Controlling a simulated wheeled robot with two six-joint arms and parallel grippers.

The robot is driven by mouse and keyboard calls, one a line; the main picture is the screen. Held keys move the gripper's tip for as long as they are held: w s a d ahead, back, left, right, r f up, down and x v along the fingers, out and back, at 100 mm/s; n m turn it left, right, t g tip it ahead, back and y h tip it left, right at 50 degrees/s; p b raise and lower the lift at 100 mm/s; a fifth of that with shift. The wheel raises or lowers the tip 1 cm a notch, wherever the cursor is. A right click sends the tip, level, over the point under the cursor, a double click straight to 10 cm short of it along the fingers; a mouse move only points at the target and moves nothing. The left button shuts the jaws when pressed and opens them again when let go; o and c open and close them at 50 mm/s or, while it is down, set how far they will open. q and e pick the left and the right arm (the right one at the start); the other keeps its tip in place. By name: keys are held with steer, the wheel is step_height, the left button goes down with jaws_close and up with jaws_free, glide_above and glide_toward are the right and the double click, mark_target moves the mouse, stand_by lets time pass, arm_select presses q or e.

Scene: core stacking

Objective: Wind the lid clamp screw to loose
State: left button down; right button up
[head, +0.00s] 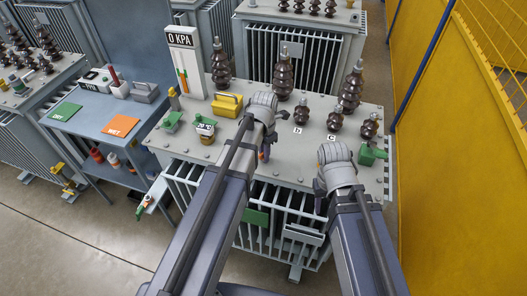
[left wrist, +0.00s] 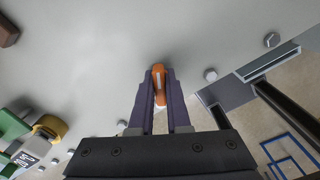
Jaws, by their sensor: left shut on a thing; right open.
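The transformer lid (head: 225,148) is a grey plate with brown insulators. An orange piece with a pale stripe, apparently the lid clamp screw (left wrist: 158,80), stands at the lid in the left wrist view. My left gripper (left wrist: 160,88) is shut on it, one purple finger on each side. In the head view my left gripper (head: 264,152) is over the front middle of the lid, and my wrist hides most of the screw. How far the screw is wound cannot be told. My right gripper (head: 319,204) is open at the lid's front right edge, mostly hidden by its wrist.
A gauge post reading 0 KPA (head: 187,62), a yellow box (head: 227,105) and green valves (head: 172,121) stand on the lid's left. Insulators (head: 335,121) stand behind my wrists. A blue bench (head: 92,122) is at left, a yellow wall (head: 455,150) at right.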

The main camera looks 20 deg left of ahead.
arm_select(q)
steer(key=n, duration=0.4)
steer(key=shift+n, duration=0.3)
steer(key=c, duration=0.8)
jaws_free()
steer(key=shift+r, duration=0.1)
step_height(320, 180, up, 8)
steer(key=p, duration=0.8)
steer(key=shift+f, duration=0.2)
steer(key=shift+c, duration=0.6)
